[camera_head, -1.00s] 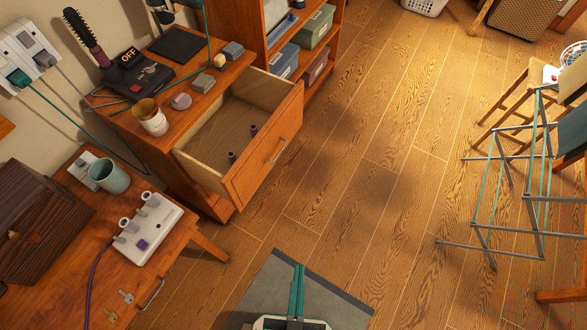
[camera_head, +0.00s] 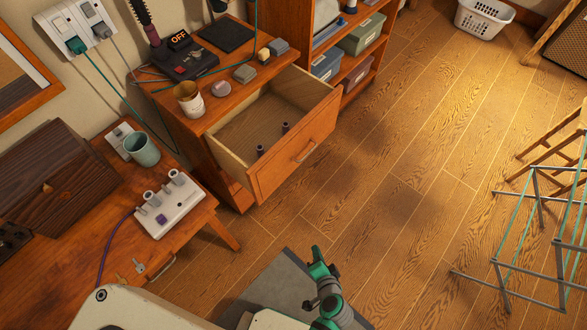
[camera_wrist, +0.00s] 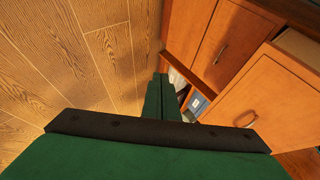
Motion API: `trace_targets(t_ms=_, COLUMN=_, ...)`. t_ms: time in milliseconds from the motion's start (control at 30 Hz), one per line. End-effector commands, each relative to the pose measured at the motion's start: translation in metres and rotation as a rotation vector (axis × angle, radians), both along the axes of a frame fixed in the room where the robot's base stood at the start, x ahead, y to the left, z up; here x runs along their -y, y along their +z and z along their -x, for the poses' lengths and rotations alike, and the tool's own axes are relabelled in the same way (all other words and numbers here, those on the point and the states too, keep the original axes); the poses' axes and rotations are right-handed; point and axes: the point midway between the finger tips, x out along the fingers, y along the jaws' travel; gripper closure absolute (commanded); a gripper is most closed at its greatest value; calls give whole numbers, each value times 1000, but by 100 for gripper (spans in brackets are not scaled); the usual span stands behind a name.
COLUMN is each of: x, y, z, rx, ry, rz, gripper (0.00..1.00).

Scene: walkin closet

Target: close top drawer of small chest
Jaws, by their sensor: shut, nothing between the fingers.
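The small wooden chest (camera_head: 229,185) stands against the wall in the head view. Its top drawer (camera_head: 295,155) is pulled well out, with a metal bar handle on its front. Two small dark spools (camera_head: 286,127) stand in it. In the wrist view an orange-brown wooden front (camera_wrist: 275,100) with a handle fills the right side; it appears to be the drawer front. My gripper (camera_wrist: 161,80) has its green fingers together and empty, left of that front and apart from it. The head view shows green and pale parts of my arm at the bottom, but not clearly the fingertips.
A desk (camera_head: 85,225) with a wooden box (camera_head: 50,195) and a mug (camera_head: 141,150) is at left. A shelf with bins (camera_head: 362,35) stands beyond the chest. A metal drying rack (camera_head: 540,240) is at right. Floor before the drawer is clear.

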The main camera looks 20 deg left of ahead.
Motion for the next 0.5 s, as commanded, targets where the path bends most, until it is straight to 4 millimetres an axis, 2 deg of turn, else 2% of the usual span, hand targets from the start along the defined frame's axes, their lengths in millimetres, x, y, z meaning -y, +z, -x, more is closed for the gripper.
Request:
trace_targets(t_ms=33, x=-4, y=0, z=-19, rx=-9, ry=14, rz=-67, gripper=100)
trace_targets(t_ms=133, x=-16, y=8, z=-47, rx=-26, ry=61, rz=-217, gripper=100)
trace_targets(t_ms=233, x=-28, y=27, z=-75, rx=-27, ry=126, rz=-365, gripper=100)
trace_targets(t_ms=400, x=-37, y=79, z=-117, rx=15, ry=264, rz=-597, gripper=100)
trace_targets(t_ms=500, x=-37, y=112, z=-134, rx=52, ry=346, rz=-700, gripper=100)
